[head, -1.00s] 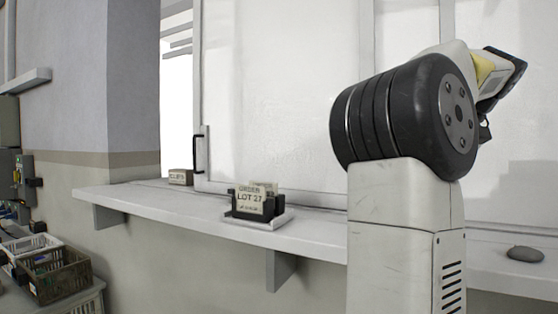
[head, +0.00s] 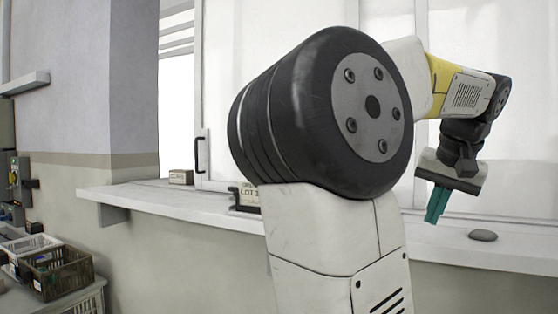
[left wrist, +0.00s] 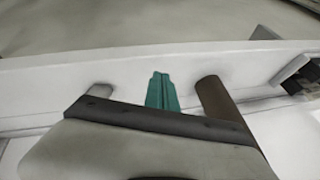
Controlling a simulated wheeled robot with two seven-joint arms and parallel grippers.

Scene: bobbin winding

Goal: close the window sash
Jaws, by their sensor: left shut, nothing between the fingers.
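The window sash (head: 235,85) is a pale panel in a white frame, with a dark upright handle (head: 201,152) near its left edge. An open gap (head: 176,100) shows between the sash and the grey wall on the left. My left gripper (head: 436,205) has teal fingers, which are shut and empty and point down above the sill's right part, well right of the handle. The fingers also show in the left wrist view (left wrist: 161,92), over the white sill. My arm hides much of the sash's middle. My right gripper is not in view.
The white sill (head: 150,200) carries a small labelled block (head: 180,177), a lot card holder (head: 243,198) partly behind my arm, and a grey stone (head: 482,236). Crates (head: 62,272) stand at lower left.

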